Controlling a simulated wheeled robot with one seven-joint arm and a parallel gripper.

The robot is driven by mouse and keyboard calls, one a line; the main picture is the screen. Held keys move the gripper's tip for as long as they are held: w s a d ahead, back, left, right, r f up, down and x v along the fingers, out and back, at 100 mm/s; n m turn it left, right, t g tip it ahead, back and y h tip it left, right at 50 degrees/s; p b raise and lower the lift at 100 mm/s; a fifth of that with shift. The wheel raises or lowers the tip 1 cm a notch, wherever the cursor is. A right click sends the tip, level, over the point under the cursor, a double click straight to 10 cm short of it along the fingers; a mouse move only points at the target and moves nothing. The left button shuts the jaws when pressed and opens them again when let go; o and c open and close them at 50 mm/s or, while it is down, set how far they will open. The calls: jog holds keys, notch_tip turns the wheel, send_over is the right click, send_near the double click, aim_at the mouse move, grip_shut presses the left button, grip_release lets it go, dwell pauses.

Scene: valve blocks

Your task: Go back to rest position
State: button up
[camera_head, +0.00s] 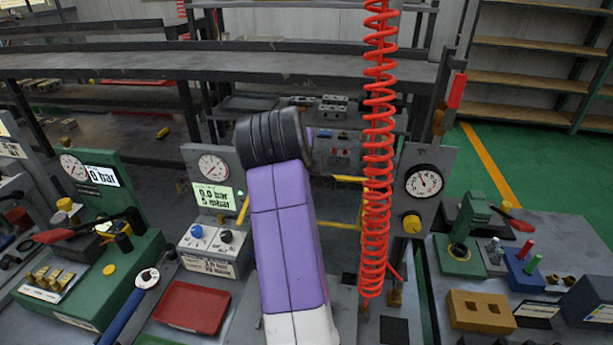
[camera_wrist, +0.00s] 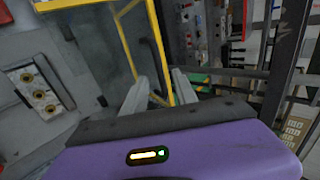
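My gripper (camera_wrist: 162,88) shows in the wrist view, with two pale grey fingers apart and nothing seen between them. A yellow frame bar (camera_wrist: 128,38) passes beyond the fingers. In the head view my purple arm link rises in the middle and hides the gripper. Small grey valve blocks (camera_head: 333,107) sit behind my arm in the head view.
A red coiled hose (camera_head: 376,150) hangs just right of my arm. Gauge panels (camera_head: 212,180) stand left and right (camera_head: 424,185) of it. A red tray (camera_head: 192,307) lies at lower left, a tan block (camera_head: 480,312) at lower right. Green floor (camera_head: 530,160) is open at right.

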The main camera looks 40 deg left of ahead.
jog(key=shift+v, duration=0.8)
